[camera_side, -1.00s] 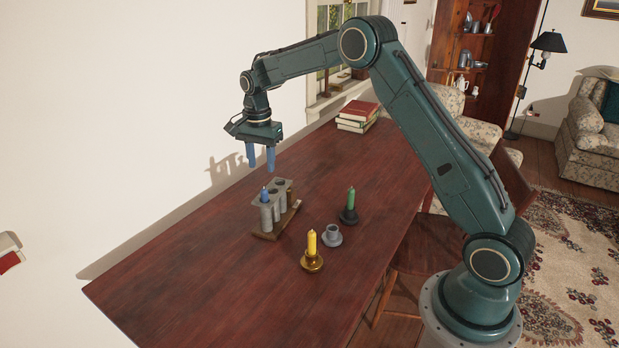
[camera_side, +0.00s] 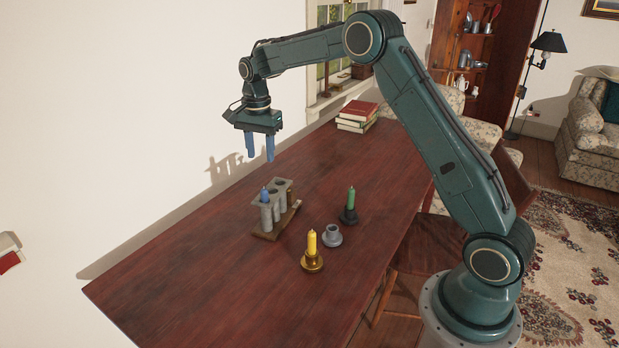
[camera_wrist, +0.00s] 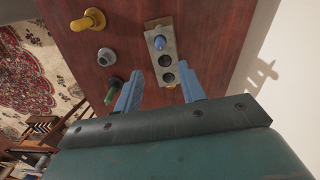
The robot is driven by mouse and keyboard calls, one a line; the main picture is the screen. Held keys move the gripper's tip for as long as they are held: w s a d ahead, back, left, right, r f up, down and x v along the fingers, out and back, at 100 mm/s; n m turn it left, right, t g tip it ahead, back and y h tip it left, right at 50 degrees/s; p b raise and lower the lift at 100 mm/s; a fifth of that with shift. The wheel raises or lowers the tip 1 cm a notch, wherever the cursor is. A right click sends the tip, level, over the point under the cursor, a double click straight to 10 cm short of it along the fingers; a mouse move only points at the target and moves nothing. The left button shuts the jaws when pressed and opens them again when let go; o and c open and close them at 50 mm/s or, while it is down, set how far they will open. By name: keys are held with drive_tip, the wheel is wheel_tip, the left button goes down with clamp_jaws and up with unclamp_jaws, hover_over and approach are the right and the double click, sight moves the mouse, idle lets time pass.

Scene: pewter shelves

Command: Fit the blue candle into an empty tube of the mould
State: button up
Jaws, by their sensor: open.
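The blue candle (camera_side: 264,195) stands upright in the near-end tube of the grey mould (camera_side: 283,184), with its tip showing above the rim. In the wrist view the blue candle (camera_wrist: 159,42) sits in the end tube, and dark empty openings show along the mould (camera_wrist: 153,25) beside it. My gripper (camera_side: 260,157) is open and empty, with its blue fingers pointing down above the mould, clear of it. In the wrist view my gripper (camera_wrist: 160,73) has its fingers apart, with the mould seen between them; one finger covers part of its lower end.
A yellow candle (camera_side: 312,242) in a brass holder, an empty grey holder (camera_side: 332,238) and a green candle (camera_side: 351,198) in a dark holder stand right of the mould. Books (camera_side: 358,114) lie at the far end. The near table (camera_side: 200,290) is clear.

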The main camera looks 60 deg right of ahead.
drive_tip(key=s+a+r+n+t, duration=0.1)
drive_tip(key=s+a+r+n, duration=0.3)
drive_tip(key=s+r, duration=0.35)
drive_tip(key=s+a+r+n+t, duration=0.2)
drive_tip(key=s+a+r+n, duration=0.15)
drive_tip(key=s+r, duration=0.45)
drive_tip(key=s+a+f+n+t, duration=0.1)
drive_tip(key=s+n, duration=0.3)
drive_tip(key=s, duration=0.6)
drive_tip(key=s+a+f+n+t, duration=0.1)
drive_tip(key=s+n, duration=0.3)
drive_tip(key=s, duration=0.7)
drive_tip(key=shift+s+a+f+t, duration=0.2)
drive_tip(key=shift+a+f+t, duration=0.1)
drive_tip(key=shift+a+f, duration=0.55)
